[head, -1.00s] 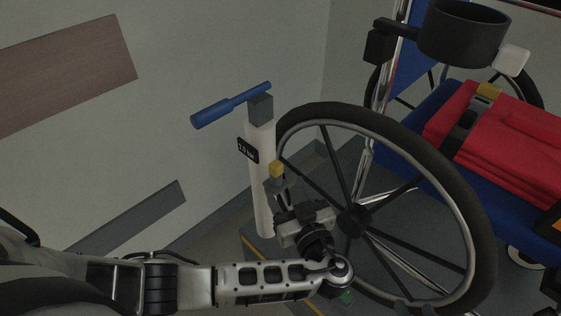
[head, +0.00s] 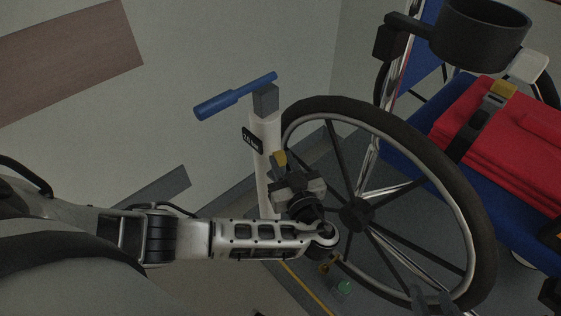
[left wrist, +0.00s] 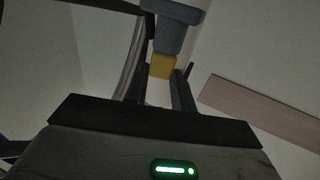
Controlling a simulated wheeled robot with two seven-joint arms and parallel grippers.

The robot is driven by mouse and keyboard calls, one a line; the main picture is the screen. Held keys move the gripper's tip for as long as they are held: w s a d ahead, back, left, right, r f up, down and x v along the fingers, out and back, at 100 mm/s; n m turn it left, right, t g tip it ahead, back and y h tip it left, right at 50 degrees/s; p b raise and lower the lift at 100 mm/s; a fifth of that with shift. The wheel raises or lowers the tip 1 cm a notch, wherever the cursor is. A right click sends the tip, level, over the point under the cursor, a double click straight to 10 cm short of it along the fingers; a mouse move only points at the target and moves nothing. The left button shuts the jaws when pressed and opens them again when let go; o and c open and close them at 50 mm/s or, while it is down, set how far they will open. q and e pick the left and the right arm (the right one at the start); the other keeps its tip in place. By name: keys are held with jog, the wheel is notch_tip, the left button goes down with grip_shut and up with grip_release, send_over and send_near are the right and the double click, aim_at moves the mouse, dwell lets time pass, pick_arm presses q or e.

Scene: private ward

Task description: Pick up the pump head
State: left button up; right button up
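The pump head, a grey piece with a yellow block (head: 279,158), sits beside the upper part of the white pump cylinder (head: 263,180). The pump has a blue T-handle (head: 235,96) on top. My left gripper (head: 286,174) is just below the pump head. In the left wrist view, the yellow block (left wrist: 162,66) lies between the tips of the open fingers (left wrist: 164,75), with the grey body beyond it. Firm contact does not show. Two grey fingertips, seemingly my right gripper (head: 432,297), stand apart at the bottom edge, empty.
A wheelchair wheel (head: 482,200) stands close to the right of the pump. A folded red blanket (head: 530,125) lies on the blue seat. A black cup holder (head: 480,35) juts out at top right. Small brass and green parts (head: 343,287) are low near the base. The wall is behind.

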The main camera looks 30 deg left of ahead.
pick_arm(q)
jog(key=shift+c, duration=0.3)
pick_arm(e)
jog(key=shift+a+f, duration=0.1)
jog(key=shift+f, duration=0.1)
pick_arm(q)
jog(key=shift+r, duration=0.1)
jog(key=shift+r, duration=0.6)
jog(key=s+a+r+p, duration=0.3)
jog(key=s+r, duration=0.8)
jog(key=s, duration=0.2)
jog(key=shift+s+r, duration=0.3)
jog(key=shift+r, duration=0.05)
pick_arm(e)
jog(key=shift+w+r, duration=0.1)
jog(key=shift+r, duration=0.75)
